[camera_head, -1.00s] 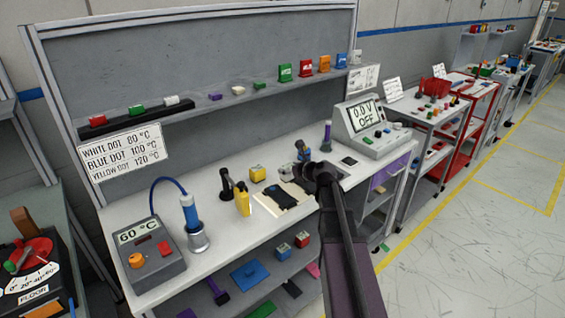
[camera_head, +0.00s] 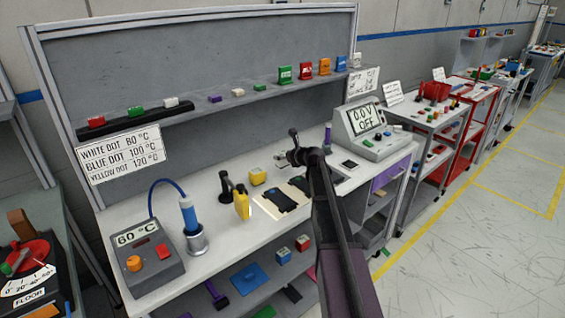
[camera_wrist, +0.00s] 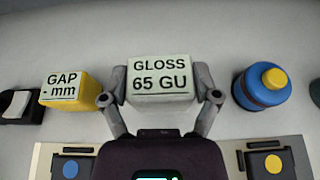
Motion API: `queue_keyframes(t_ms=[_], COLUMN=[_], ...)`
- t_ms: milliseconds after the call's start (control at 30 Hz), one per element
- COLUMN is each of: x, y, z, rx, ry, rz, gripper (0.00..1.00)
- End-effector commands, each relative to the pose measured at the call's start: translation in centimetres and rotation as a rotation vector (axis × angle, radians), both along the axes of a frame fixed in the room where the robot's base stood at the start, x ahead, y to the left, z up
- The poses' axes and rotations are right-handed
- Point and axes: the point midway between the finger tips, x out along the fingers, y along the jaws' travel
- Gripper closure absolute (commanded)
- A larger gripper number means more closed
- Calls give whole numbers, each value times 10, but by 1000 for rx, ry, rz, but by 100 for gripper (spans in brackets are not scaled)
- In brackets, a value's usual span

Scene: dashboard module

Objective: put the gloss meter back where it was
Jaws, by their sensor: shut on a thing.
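The gloss meter (camera_wrist: 160,80), a pale box with a face reading "GLOSS 65 GU", sits between the two fingers of my gripper (camera_wrist: 160,98) in the wrist view. The fingers press on its left and right sides. In the head view my gripper (camera_head: 290,157) is over the back middle of the bench, and its wrist hides most of what it holds. I cannot tell whether the meter touches the bench top.
The yellow gap meter (camera_wrist: 67,89) stands left of the gloss meter, and a blue bottle with a yellow cap (camera_wrist: 263,87) stands right, both close to the fingers. A cream panel (camera_head: 267,209) lies in front. The bench power unit (camera_head: 372,130) is further right.

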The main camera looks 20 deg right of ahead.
Motion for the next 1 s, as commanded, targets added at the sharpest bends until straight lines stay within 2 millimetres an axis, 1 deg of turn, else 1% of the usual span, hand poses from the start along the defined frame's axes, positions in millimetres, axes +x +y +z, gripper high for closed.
queue_keyframes(t_ms=[233,400,467,700,833,1000], x=[2,17,13,13,13,13], y=[0,-3,-2,-2,-2,-2], z=[0,-2,-10,-30,-36,-37], rx=[0,0,0,1,1,1], ry=[0,0,0,0,0,0], rz=[0,0,0,0,0,0], gripper=[78,78,78,78,78,78])
